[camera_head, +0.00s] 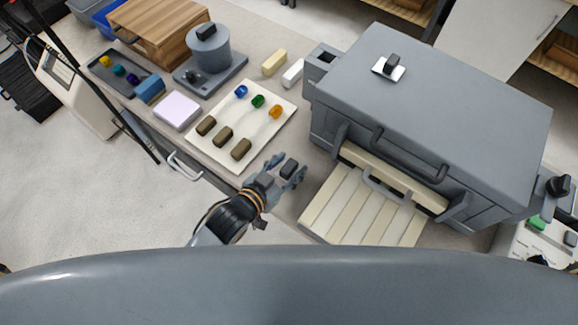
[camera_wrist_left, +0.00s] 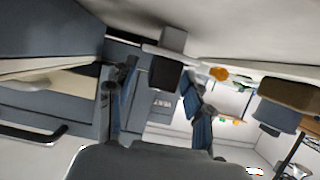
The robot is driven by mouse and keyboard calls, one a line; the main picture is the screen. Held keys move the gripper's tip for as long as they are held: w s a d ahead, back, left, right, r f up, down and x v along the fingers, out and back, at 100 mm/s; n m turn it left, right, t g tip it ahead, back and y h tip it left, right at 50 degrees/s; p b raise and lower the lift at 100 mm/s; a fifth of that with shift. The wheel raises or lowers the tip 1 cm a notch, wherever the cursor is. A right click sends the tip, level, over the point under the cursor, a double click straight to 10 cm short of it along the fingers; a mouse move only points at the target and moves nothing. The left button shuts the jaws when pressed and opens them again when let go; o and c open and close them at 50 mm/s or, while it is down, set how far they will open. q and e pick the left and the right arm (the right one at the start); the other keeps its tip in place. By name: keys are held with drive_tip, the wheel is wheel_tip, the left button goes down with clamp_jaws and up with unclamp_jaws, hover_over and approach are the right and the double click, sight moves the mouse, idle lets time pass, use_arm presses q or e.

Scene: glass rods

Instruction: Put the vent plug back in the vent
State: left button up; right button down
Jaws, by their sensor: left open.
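A small dark block (camera_head: 290,167), apparently the vent plug's knob, is between the fingers of my left gripper (camera_head: 288,169), near the furnace's front left. In the left wrist view the dark block (camera_wrist_left: 165,73) sits between the spread fingers (camera_wrist_left: 158,88), with a paler flange and a grey block beyond it. The fingers are open; I see no grip on it. On the grey furnace (camera_head: 455,95) top is a pale square plate with a dark upright piece (camera_head: 391,62); I cannot tell whether this is the vent. My right gripper is not in view.
A slatted pale board (camera_head: 365,207) lies before the furnace, below its handles (camera_head: 408,155). A pale rack (camera_head: 232,150) with coloured rod ends and brown blocks is left of the gripper. A grey pot stand (camera_head: 209,50) and wooden box (camera_head: 158,32) stand behind.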

use_arm(q)
drive_tip(key=shift+w+d, duration=0.1)
drive_tip(key=shift+d, duration=0.05)
clamp_jaws()
drive_tip(key=shift+r, duration=0.1)
